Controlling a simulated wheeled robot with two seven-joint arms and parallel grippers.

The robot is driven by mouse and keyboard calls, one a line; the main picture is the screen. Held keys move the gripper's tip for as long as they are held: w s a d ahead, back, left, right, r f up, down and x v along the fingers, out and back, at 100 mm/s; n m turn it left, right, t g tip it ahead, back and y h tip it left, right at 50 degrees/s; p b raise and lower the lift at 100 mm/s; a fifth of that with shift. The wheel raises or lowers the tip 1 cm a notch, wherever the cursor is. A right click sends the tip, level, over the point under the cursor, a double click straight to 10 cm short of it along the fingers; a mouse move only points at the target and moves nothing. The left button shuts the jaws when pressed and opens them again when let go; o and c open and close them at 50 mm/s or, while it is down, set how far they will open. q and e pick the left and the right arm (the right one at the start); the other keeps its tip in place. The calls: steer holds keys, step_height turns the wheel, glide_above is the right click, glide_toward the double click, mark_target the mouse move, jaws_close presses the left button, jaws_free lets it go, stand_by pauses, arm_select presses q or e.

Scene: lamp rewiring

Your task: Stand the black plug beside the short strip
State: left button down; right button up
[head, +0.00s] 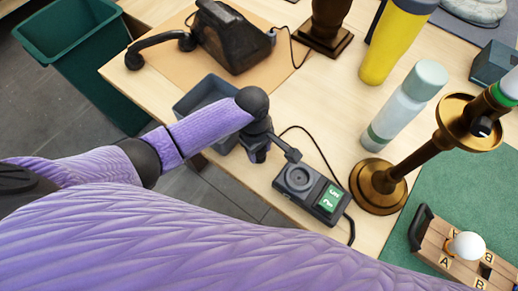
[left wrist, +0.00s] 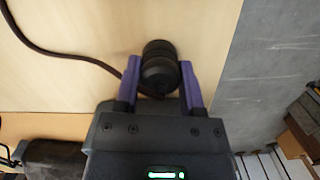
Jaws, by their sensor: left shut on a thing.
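My left gripper (head: 270,143) is low over the table's front edge, left of a dark box. It is shut on the black plug (left wrist: 160,68), a ribbed round body between the two purple fingers in the left wrist view. A dark cord (left wrist: 65,57) runs to the plug's side there. The dark box (head: 312,192) has a round socket and a green display. I cannot tell which thing is the short strip. My right gripper does not show.
A grey bin (head: 205,95) stands behind my left wrist. A brass lamp base (head: 378,186), a pale bottle (head: 403,106) and a yellow flask (head: 395,40) stand to the right.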

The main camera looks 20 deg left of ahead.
arm_select(q)
steer(key=shift+r, duration=0.15)
steer(key=shift+c, duration=1)
jaws_free()
step_height(320, 180, up, 12)
steer(key=a+p, duration=0.1)
steer(key=p, duration=0.4)
steer(key=shift+w+a, duration=0.15)
steer(key=shift+w, duration=0.25)
